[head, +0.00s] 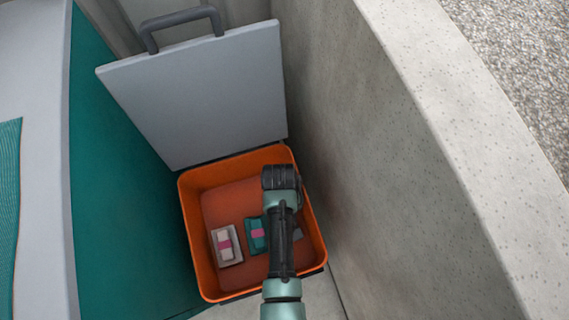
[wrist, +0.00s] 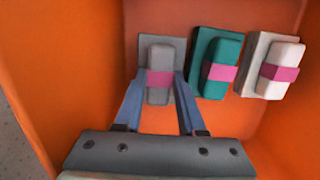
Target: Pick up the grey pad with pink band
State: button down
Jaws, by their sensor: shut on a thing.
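The grey pad with pink band (wrist: 160,55) lies at the left of a row of pads in the wrist view. My gripper (wrist: 161,82) reaches down into the orange tote, and its two fingers are shut on the grey pad's raised block, one on each side near the pink band. In the head view my arm and gripper (head: 283,225) cover most of the grey pad; only a grey edge (head: 298,235) shows to the right of the arm. I cannot tell whether the pad is clear of the tote floor.
A teal pad with pink band (wrist: 216,64) lies close to the right of the grey one, and a white pad with pink band (wrist: 270,68) lies beyond it. The orange tote (head: 192,230) has walls all round. A grey lid with a handle (head: 205,95) stands behind it. A concrete wall (head: 400,160) rises at right.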

notch_tip(320, 180, up, 10)
jog(key=p, duration=0.5)
